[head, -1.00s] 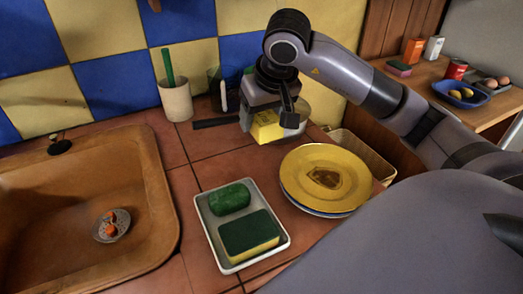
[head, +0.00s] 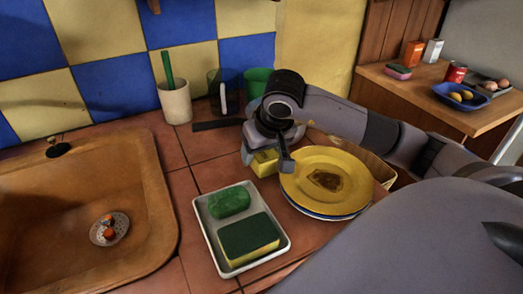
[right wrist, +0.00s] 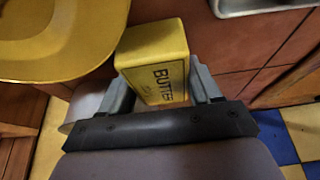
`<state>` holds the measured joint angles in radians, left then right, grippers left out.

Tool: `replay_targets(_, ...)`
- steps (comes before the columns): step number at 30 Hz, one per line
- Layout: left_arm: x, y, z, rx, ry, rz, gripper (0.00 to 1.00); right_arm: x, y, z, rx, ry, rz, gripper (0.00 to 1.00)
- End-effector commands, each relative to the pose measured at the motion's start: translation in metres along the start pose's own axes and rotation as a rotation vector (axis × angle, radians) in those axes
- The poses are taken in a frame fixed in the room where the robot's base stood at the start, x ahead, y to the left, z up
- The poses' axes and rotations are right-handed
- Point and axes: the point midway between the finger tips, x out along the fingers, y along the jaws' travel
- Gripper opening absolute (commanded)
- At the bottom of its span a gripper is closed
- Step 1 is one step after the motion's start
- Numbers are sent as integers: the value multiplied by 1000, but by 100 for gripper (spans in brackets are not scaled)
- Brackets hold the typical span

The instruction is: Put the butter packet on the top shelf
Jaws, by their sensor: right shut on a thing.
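The butter packet (head: 264,163) is a yellow block between the fingers of my right gripper (head: 269,160), just left of the yellow plates in the head view. In the right wrist view the butter packet (right wrist: 152,55) shows its printed label, with one finger on each side; the right gripper (right wrist: 162,84) is shut on it. I cannot tell whether the packet touches the counter. My left gripper is not in view. I cannot make out a top shelf for certain in these views.
Stacked plates (head: 300,180) stand beside the gripper, and a white tray (head: 208,232) with a green item and a sponge lies in front. A sink (head: 60,205) is at left. A white cup (head: 175,103) and green cup (head: 257,82) stand behind. A wooden surface (head: 440,98) is at back right.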

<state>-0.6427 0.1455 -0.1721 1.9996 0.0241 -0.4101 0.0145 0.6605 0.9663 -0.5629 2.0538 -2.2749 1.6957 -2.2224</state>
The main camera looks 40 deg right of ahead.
Motion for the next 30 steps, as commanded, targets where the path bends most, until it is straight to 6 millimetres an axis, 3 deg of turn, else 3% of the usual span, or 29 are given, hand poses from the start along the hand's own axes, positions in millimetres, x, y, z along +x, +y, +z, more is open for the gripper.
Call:
replay_targets(3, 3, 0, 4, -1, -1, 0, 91, 4, 0, 1, 0, 2, 0, 19)
replay_targets(4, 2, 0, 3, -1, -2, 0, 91, 3, 0, 1, 0, 1, 1, 69)
replay_targets(6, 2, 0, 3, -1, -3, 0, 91, 3, 0, 1, 0, 0, 1, 88)
replay_targets(19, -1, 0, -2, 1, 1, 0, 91, -6, 0, -1, -1, 2, 0, 88)
replay_targets(30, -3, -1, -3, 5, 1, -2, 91, -84, 0, -2, 0, 6, -1, 88)
